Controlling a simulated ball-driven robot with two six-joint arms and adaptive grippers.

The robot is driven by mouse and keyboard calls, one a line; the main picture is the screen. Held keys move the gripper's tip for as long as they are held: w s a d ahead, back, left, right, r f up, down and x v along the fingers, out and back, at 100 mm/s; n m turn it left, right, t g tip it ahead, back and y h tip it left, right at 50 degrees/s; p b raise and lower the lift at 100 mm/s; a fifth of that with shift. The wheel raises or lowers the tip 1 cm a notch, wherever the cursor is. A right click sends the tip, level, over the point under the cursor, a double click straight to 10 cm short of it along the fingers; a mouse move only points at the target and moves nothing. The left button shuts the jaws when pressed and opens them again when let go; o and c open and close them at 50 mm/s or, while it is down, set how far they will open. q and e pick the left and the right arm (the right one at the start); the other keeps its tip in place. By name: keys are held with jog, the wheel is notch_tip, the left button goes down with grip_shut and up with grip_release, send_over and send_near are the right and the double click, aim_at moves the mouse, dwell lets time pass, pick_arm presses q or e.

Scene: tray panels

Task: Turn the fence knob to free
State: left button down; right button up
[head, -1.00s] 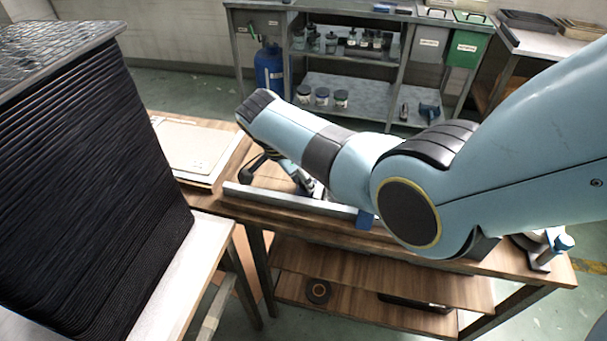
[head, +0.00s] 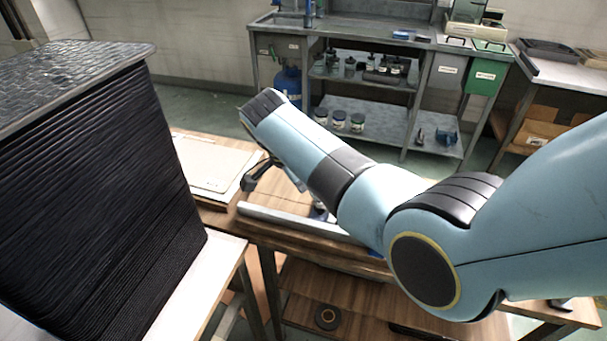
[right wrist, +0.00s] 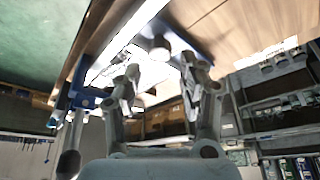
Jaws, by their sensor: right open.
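The fence is a long pale metal bar (head: 300,222) along the near edge of the wooden bench. In the right wrist view it is probably the bright strip (right wrist: 126,38). A small dark round piece (right wrist: 160,48), which looks like the fence knob, shows just beyond my fingertips. My right gripper (right wrist: 160,68) is open, its two fingers apart with nothing between them; I cannot tell whether they touch the knob. In the head view my right arm hides most of the bench area around it. My left gripper is not in view.
A blue clamp-like part (right wrist: 80,98) is left of my fingers. A pale board (head: 212,163) lies on the bench's left. A tall black ribbed stack (head: 95,200) stands at left. A grey shelf unit (head: 365,95) is behind.

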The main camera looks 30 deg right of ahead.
jog(key=v, duration=0.7)
